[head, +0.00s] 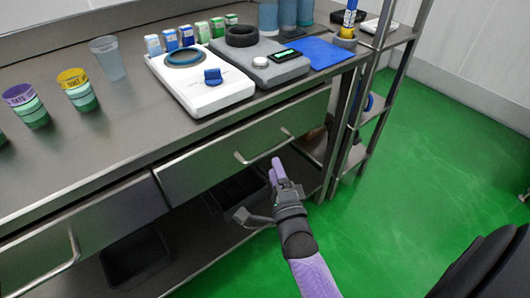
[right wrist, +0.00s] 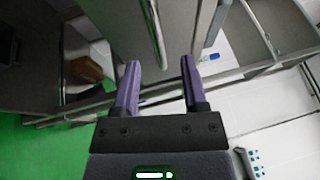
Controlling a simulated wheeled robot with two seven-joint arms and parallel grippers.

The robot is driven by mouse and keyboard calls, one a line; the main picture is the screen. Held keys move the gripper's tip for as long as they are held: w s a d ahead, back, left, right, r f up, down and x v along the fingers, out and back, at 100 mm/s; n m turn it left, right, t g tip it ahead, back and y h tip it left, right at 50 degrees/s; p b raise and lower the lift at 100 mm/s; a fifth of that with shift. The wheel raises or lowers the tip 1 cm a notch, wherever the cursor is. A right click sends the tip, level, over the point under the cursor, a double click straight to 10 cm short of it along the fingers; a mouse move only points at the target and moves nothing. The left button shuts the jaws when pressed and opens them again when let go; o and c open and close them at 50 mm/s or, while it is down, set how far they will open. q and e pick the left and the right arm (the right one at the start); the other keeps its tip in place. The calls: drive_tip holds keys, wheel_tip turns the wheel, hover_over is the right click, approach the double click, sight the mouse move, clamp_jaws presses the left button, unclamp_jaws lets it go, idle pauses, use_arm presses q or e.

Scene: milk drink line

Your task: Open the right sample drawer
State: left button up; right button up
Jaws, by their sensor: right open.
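The right sample drawer (head: 215,158) is a grey metal front under the counter, and it looks closed. Its bar handle (head: 264,152) crosses the upper part of the front. My right gripper (head: 278,170), with purple fingers, is just below and beside the handle's right half. In the right wrist view my right gripper (right wrist: 159,64) is open, with nothing gripped. The handle (right wrist: 154,32) shows there ahead of the gap between the fingers; how far ahead I cannot tell. My left gripper is out of view.
A left drawer (head: 100,232) with its own handle (head: 72,252) is beside it. The counter (head: 125,135) holds a white device (head: 215,92), a grey device (head: 285,72), a clear cup (head: 108,58) and several small cartons. A wire-post shelf (head: 345,150) stands right. The green floor (head: 420,180) is clear.

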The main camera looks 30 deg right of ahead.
sight(269, 150)
drive_tip(key=b+x, duration=0.1)
drive_tip(key=x, duration=0.5)
drive_tip(key=shift+f+b, duration=0.2)
drive_tip(key=shift+b, duration=0.15)
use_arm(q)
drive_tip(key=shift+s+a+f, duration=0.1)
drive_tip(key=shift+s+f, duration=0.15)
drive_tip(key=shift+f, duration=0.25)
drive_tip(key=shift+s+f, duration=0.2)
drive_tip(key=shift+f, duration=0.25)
use_arm(e)
drive_tip(key=shift+c, duration=0.5)
drive_tip(key=c, duration=0.5)
clamp_jaws()
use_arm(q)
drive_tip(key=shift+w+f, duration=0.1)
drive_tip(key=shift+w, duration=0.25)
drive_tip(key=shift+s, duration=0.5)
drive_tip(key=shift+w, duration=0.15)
